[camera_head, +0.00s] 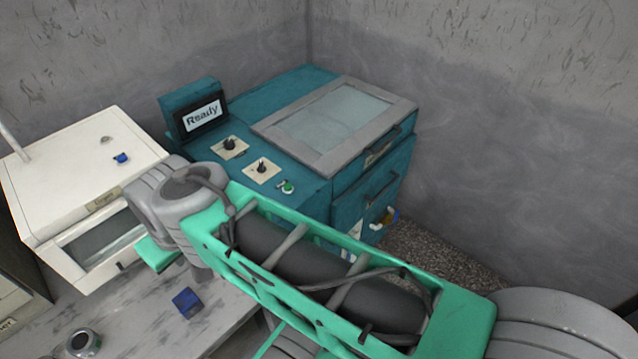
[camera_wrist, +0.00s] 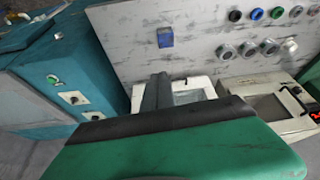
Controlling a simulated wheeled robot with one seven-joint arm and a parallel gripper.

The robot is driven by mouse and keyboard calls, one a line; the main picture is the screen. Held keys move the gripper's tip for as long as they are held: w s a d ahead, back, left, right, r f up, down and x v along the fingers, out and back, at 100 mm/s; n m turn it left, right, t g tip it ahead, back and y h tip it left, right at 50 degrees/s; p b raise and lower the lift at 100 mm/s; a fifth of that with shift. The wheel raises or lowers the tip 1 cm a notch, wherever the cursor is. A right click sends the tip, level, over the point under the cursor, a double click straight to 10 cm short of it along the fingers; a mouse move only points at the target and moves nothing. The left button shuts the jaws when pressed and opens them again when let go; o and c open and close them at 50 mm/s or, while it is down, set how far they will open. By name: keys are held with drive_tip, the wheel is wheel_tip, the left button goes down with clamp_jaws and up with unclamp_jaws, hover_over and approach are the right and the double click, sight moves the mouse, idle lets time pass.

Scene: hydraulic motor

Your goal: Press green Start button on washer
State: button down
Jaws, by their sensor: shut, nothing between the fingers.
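The washer is a teal machine (camera_head: 255,100) with a framed glass lid and a small screen (camera_head: 201,115) reading "Ready". Its green Start button (camera_head: 287,187) sits on the top panel beside two dark knobs on pale plates. In the wrist view the green button (camera_wrist: 52,80) is at the left on the teal washer (camera_wrist: 100,60), with the knobs below it. My gripper (camera_wrist: 161,82) shows in the wrist view, shut and empty, to the right of the button and apart from it. In the head view my arm hides the washer's lower front and most of my gripper.
A white machine (camera_head: 80,155) with a window stands left of the washer. A grey worktop (camera_head: 130,315) in front holds a blue block (camera_head: 186,302) and a round metal part (camera_head: 82,343). Several coloured round parts (camera_wrist: 255,14) show in the wrist view. Walls close the back and right.

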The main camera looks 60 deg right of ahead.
drive_tip(key=shift+s+d, duration=0.1)
drive_tip(key=m+t+p, duration=0.2)
drive_tip(key=m+t, duration=0.3)
drive_tip(key=m, duration=0.4)
hover_over(290, 188)
wheel_tip(290, 188, down, 6)
drive_tip(key=shift+d+r, duration=0.1)
drive_tip(key=shift+r, duration=0.05)
wheel_tip(290, 188, down, 9)
drive_tip(key=b, duration=0.6)
drive_tip(key=shift+r, duration=0.1)
